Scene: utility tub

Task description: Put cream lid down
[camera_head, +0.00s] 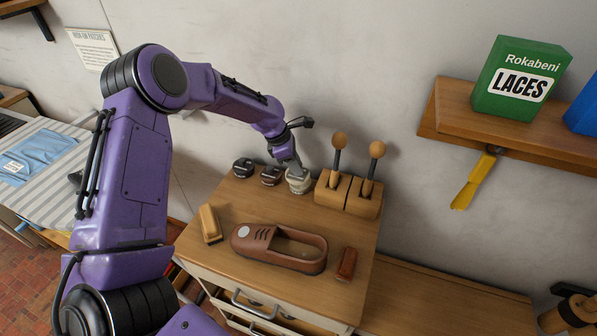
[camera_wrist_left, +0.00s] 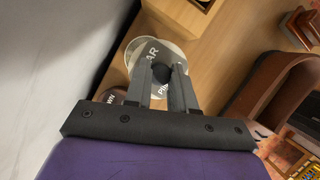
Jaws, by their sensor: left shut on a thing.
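My left gripper (camera_head: 293,169) reaches down at the back of the wooden cabinet top, over a pale round tin (camera_head: 299,186). In the left wrist view my left gripper (camera_wrist_left: 161,80) is shut on the dark knob of a round cream lid (camera_wrist_left: 149,52) with lettering on it. The lid is at the tin; the fingers hide part of it, and I cannot tell whether it rests on the tin or sits just above. Two darker tins, a black one (camera_head: 243,167) and a brown one (camera_head: 271,175), stand to the left. My right gripper is not in view.
A wooden block holder (camera_head: 346,196) with two knobbed tools stands close to the right of the pale tin. A brown shoe (camera_head: 279,248), a tan brush (camera_head: 210,224) and a reddish-brown brush (camera_head: 346,264) lie in front. A shelf (camera_head: 450,115) holds a green LACES box (camera_head: 518,80).

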